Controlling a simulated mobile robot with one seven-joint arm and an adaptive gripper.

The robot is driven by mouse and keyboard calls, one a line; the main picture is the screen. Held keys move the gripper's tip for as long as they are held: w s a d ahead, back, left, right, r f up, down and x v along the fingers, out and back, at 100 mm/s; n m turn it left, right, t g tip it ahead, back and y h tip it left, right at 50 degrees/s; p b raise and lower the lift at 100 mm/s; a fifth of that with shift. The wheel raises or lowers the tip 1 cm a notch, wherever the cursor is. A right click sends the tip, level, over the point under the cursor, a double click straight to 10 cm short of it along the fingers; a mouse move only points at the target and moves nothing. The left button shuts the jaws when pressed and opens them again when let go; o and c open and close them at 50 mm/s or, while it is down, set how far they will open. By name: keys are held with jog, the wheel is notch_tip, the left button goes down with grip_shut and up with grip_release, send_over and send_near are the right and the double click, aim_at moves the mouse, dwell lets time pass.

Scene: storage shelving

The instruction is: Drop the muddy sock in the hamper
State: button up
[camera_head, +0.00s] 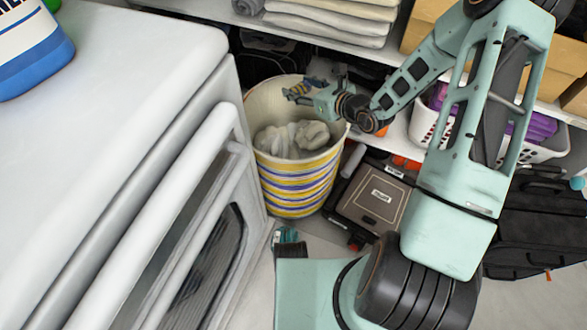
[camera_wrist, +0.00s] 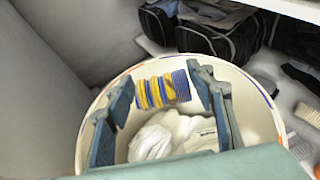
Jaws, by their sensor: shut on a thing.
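The hamper (camera_head: 298,190) is a round cream bin with blue and yellow stripes, standing between the white appliance and the shelving. Pale, crumpled cloth (camera_head: 292,138) lies inside it, and the cloth also shows in the wrist view (camera_wrist: 172,135). My gripper (camera_head: 300,90) is over the hamper's open top, toward the back of its mouth. It is shut on a small blue-and-yellow striped bundle, the sock (camera_wrist: 163,90), held between the fingertips above the pale cloth. The wrist view shows the hamper's rim (camera_wrist: 262,108) around my gripper. I cannot make out mud on the sock.
The white appliance (camera_head: 120,60) with a long handle borders the hamper on the left, with a blue-and-white bottle (camera_head: 35,45) on top. Folded cloths (camera_head: 335,20) lie on the shelf behind. A white basket (camera_head: 430,125), brown case (camera_head: 375,200) and black bag (camera_head: 535,225) are to the right.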

notch_tip(320, 180, down, 4)
jog(key=shift+b, duration=1.15)
jog(key=o, duration=1)
jog(key=v, duration=1.2)
jog(key=shift+r, duration=0.1)
